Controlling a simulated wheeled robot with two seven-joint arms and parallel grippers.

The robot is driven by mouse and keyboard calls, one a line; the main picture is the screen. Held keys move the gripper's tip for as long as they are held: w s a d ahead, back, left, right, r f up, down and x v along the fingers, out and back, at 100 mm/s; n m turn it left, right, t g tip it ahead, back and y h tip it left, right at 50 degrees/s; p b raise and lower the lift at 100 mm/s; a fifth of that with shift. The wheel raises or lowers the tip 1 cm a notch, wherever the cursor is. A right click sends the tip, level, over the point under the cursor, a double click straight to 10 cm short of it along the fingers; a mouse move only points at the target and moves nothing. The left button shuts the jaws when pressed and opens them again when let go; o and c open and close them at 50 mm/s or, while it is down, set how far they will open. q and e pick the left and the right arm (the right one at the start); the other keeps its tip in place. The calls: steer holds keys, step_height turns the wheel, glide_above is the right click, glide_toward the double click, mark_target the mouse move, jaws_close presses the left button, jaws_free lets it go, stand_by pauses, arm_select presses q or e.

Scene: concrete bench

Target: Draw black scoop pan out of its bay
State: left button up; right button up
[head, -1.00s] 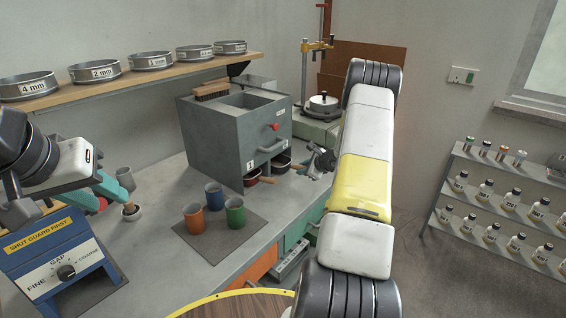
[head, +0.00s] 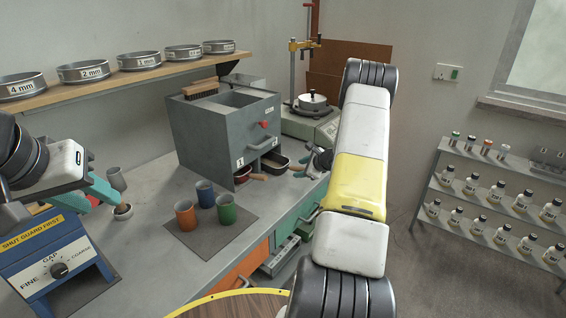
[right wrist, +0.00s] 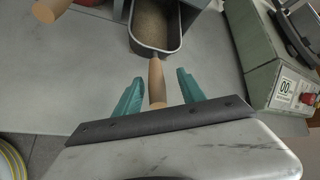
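The black scoop pan (head: 272,164) sits in the right-hand bay of the grey divider box (head: 226,130). Its wooden handle sticks out of the front. In the right wrist view the black pan (right wrist: 180,40) holds sandy material, and its handle (right wrist: 156,82) lies between the teal fingers of my right gripper (right wrist: 158,92). There is a gap on both sides, so this gripper is open. In the head view my right gripper (head: 308,166) is mostly hidden by its own wrist.
A red pan (head: 241,174) sits in the left bay, its handle (right wrist: 50,9) near mine. Blue, orange and green cups (head: 228,210) stand on a dark mat (head: 205,238). A blue grinder (head: 50,262) stands front left.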

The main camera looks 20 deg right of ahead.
steer(key=v, duration=0.7)
steer(key=shift+s+r, duration=0.25)
steer(key=shift+s, duration=0.05)
stand_by(0.3)
steer(key=s+a+r+n+g+y, duration=0.15)
steer(key=s+a+r+n, duration=0.35)
steer(key=a+r, duration=0.55)
steer(key=s+a+r+n+g+y, duration=0.1)
steer(key=s+a+r+n+y, duration=0.15)
steer(key=a+r+n, duration=0.55)
steer(key=s+a+r+n+g+h, duration=0.1)
steer(key=s+a+r+n, duration=0.15)
steer(key=s+a, duration=0.3)
steer(key=s+a+r+n+g, duration=0.1)
steer(key=s+a+r+n, duration=0.1)
steer(key=s+a+r, duration=0.4)
steer(key=s+d+n+h, duration=0.1)
steer(key=s+n+h, duration=0.2)
steer(key=s+n, duration=0.4)
steer(key=shift+s+d+f+n+h, duration=0.2)
steer(key=shift+s+d+n+h, duration=0.15)
steer(key=shift+s, duration=3.65)
